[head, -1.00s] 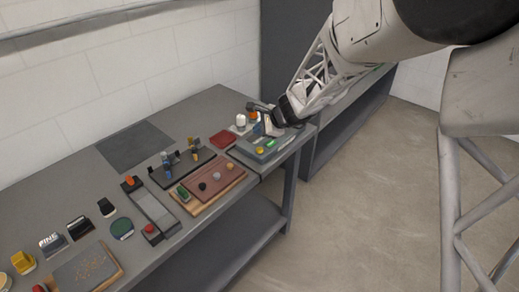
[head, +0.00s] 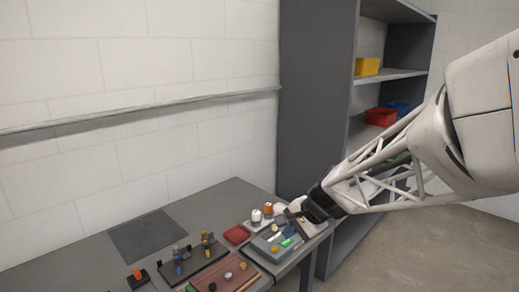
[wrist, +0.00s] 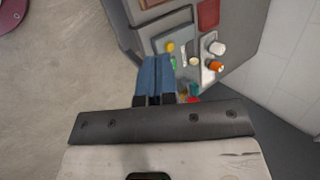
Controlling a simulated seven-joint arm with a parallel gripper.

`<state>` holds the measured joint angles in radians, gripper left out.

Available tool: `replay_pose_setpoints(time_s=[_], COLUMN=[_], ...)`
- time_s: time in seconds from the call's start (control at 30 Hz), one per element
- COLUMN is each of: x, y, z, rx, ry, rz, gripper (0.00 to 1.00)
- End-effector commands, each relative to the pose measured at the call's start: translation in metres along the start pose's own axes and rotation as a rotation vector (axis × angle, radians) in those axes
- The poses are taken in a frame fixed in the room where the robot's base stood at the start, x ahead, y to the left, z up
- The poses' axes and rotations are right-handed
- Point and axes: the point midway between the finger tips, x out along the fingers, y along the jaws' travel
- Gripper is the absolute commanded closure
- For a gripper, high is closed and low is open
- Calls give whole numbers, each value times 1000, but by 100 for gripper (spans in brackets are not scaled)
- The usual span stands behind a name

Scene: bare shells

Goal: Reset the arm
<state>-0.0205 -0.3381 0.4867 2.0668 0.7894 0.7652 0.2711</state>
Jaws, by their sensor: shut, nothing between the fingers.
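My arm reaches in from the right in the head view, and my gripper (head: 293,206) is over the far right end of the grey workbench (head: 85,252). In the wrist view my gripper (wrist: 155,62) shows two blue fingers side by side, shut with nothing between them. Ahead of the fingertips, on the bench, are a yellow piece (wrist: 170,47), a green piece (wrist: 173,62) and a white stick (wrist: 184,56). They lie on or beside a grey tray (head: 262,246). Whether the fingers touch anything is not clear.
A dark shelf (head: 318,95) holds yellow (head: 367,66) and red bins (head: 381,116). Open floor (head: 455,255) lies right.

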Motion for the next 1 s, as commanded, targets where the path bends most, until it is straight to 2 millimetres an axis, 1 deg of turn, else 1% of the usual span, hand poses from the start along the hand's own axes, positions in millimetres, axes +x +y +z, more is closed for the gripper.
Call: replay_pose_setpoints(time_s=[0.03, 0.2, 0.27, 0.4, 0.53, 0.6, 0.7, 0.8, 0.9, 1.0], x=[-16, -60, -74, -106, -131, -142, -154, -161, -166, -167], y=[9, 48, 63, 100, 135, 153, 174, 188, 195, 198], z=[12, 48, 60, 86, 106, 115, 125, 131, 134, 135], rx=[-57, -258, -327, -480, -611, -671, -739, -784, -809, -816], ry=[11, 43, 54, 84, 112, 126, 139, 150, 156, 156], rz=[23, 123, 162, 258, 352, 400, 459, 501, 524, 532], gripper=[100, 100, 100, 100, 100, 100, 100, 100, 100, 100])
